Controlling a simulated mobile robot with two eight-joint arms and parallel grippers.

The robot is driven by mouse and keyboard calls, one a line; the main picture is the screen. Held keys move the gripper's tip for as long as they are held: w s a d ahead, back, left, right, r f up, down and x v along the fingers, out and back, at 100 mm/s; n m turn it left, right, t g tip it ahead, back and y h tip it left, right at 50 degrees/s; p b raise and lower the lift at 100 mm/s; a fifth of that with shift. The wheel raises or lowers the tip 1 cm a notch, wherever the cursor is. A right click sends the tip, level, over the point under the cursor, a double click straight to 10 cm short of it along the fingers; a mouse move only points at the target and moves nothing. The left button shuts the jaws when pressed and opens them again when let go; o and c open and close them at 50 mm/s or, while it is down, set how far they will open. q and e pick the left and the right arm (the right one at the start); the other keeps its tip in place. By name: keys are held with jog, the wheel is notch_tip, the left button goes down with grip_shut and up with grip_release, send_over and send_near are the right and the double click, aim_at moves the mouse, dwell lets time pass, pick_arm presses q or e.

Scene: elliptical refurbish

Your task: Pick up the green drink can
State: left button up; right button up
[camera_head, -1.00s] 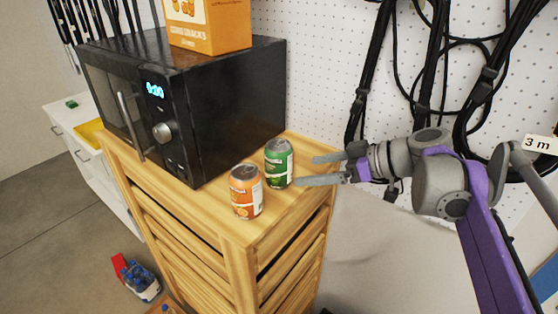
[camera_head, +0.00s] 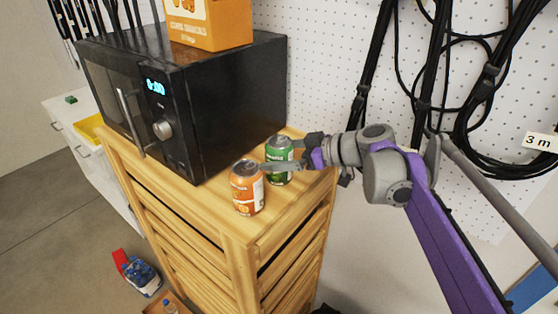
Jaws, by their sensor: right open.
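The green drink can (camera_head: 278,149) stands upright on the wooden drawer unit (camera_head: 214,213), beside the black microwave. My right gripper (camera_head: 283,154) has come in from the right at the can's height. One finger crosses in front of the can's lower body and the other is at its far side, largely hidden. The jaws are open around the can, and I cannot tell whether they touch it. My left gripper is not in view.
An orange drink can (camera_head: 247,188) stands just in front and left of the green can, close to my near fingertip. The black microwave (camera_head: 190,95) fills the back left of the top, with an orange snack box (camera_head: 209,22) on it. A pegboard with black cables (camera_head: 432,85) hangs behind.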

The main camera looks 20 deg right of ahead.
jog(key=shift+c, duration=0.2)
grip_shut()
dwell(0.4)
